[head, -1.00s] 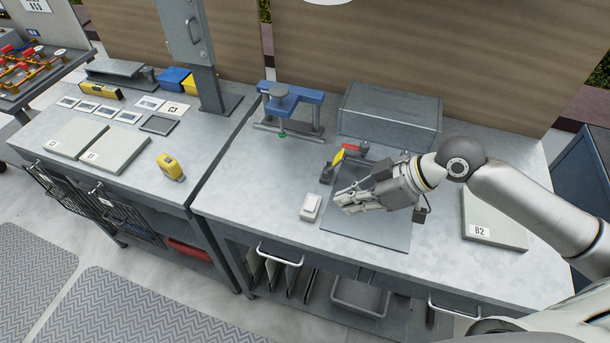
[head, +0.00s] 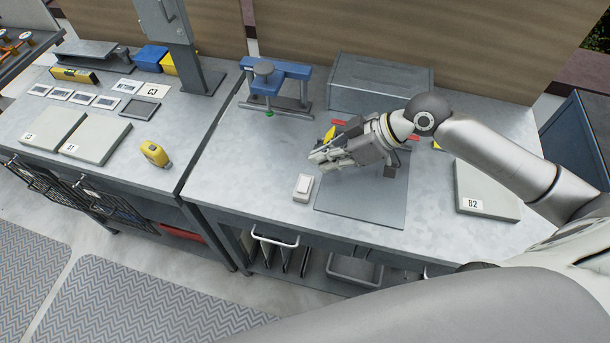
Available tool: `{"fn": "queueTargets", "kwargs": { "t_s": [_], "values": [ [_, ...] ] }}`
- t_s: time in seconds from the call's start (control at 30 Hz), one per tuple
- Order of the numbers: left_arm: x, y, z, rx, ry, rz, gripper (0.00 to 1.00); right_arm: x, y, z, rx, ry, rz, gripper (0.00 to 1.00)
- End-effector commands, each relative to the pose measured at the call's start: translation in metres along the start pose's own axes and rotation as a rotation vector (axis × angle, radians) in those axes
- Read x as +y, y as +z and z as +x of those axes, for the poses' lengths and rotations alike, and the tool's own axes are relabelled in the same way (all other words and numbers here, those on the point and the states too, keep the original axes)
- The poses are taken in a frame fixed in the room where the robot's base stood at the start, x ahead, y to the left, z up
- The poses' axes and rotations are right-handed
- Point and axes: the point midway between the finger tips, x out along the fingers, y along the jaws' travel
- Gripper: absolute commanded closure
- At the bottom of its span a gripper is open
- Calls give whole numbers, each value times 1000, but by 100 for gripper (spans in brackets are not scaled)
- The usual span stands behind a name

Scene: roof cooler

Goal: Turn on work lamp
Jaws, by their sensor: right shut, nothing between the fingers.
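A small white box with a rocker-like top (head: 303,187), seemingly a switch, sits on the right workbench at the left edge of a dark grey mat. My right gripper (head: 317,161) is shut and empty. It points left and shows just above and slightly right of the white box in the picture, apart from it. Its height above the bench is hard to judge. No lamp can be clearly made out. My left gripper is not in view.
The grey mat (head: 365,205) lies under my right gripper, with red and yellow tools partly hidden behind it. A blue clamp stand (head: 276,82) and grey box (head: 378,84) stand behind. A panel marked B2 (head: 486,190) lies right. A yellow tape measure (head: 155,153) lies left.

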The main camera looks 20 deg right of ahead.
Motion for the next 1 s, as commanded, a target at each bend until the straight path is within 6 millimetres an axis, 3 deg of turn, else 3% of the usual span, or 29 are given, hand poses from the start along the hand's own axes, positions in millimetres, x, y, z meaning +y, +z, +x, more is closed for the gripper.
{"fn": "queueTargets", "kwargs": {
  "t_s": [0.1, 0.3, 0.43, 0.67, 1.0],
  "values": [
    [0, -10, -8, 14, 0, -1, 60, -2, -3, 21, 4, -4, 3, 100],
    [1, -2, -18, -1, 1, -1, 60, -2, -3, 58, 2, -4, 2, 100],
    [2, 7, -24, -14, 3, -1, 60, -2, 14, 73, -3, -2, 4, 100],
    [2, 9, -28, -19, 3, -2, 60, -1, 27, 86, -2, 0, 0, 100],
    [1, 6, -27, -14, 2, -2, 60, -1, 29, 88, -1, 1, -1, 100]
  ]
}}
